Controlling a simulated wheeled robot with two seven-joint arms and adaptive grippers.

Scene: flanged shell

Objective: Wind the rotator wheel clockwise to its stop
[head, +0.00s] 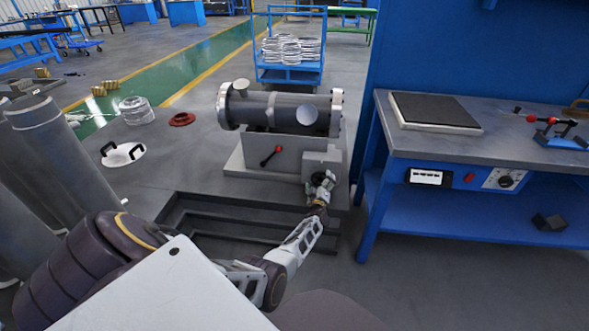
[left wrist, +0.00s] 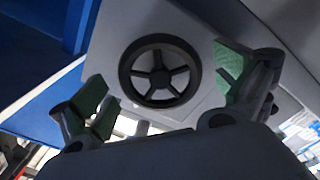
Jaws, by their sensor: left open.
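The rotator wheel (left wrist: 160,70) is a dark, spoked handwheel on a light grey housing in the left wrist view. In the head view the housing (head: 321,160) sits at the lower right of the flanged shell's base, and my gripper mostly hides the wheel. My left gripper (head: 322,184) is in front of the housing. In the left wrist view the left gripper (left wrist: 165,90) is open, with one green-padded finger on each side of the wheel and apart from its rim. The flanged shell (head: 280,111) lies horizontally on its grey base. My right gripper is not in view.
A red-knobbed lever (head: 271,156) sticks out of the base left of the housing. A blue workbench (head: 440,145) stands close on the right. A dark stepped platform (head: 245,222) lies on the floor in front. A white lid (head: 123,154) and red ring (head: 182,119) lie left.

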